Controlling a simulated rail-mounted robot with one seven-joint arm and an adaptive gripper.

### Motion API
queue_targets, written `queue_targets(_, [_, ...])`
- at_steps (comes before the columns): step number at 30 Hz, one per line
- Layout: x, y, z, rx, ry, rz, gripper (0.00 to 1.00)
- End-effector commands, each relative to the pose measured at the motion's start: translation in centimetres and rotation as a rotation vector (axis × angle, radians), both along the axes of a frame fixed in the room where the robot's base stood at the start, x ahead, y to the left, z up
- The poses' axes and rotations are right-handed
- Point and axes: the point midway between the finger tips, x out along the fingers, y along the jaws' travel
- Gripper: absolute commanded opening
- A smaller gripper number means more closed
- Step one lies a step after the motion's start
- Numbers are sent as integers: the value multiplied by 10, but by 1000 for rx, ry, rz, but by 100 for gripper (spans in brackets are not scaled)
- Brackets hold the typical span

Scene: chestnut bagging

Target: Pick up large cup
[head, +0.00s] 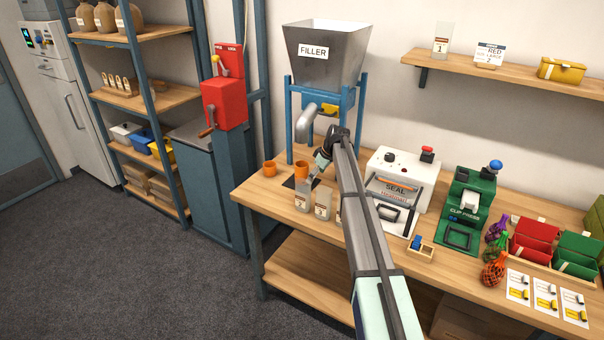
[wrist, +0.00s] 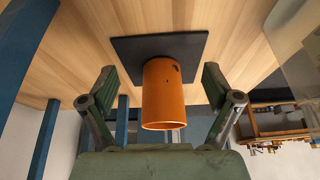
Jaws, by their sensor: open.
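An orange cup (head: 301,170) stands near a dark square pad on the bench, under the filler's spout. In the wrist view the orange cup (wrist: 163,95) is on the dark pad (wrist: 195,43). My gripper (head: 316,168) is at the cup's right side in the head view. In the wrist view my open gripper (wrist: 158,80) has one finger on each side of the cup, with gaps on both sides. A second orange cup (head: 269,168) stands to the left, clear of my gripper. I cannot tell the two cups' sizes apart for certain.
Clear bags with labels (head: 322,205) stand just in front of the cup. The filler (head: 323,60) with its grey spout (head: 305,118) and blue frame rises behind. The white sealer (head: 400,175) and green clip press (head: 465,205) stand to the right.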

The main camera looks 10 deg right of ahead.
Motion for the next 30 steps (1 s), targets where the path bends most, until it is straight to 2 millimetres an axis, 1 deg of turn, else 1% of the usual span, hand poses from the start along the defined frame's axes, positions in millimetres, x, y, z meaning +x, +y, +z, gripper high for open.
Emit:
queue_targets(1, [4,4,1,0,0,1,89])
queue_targets(8, [12,14,1,0,0,1,89])
queue_targets(11, [20,23,2,0,0,1,89])
queue_targets(16, [40,46,3,0,0,2,89])
queue_targets(18, [40,47,-12,-1,2,-1,89])
queue_targets(21, [42,50,-23,0,2,-1,89])
queue_targets(24, [43,52,-27,-1,-1,0,89])
queue_targets(30, [43,52,-28,-1,-1,0,89])
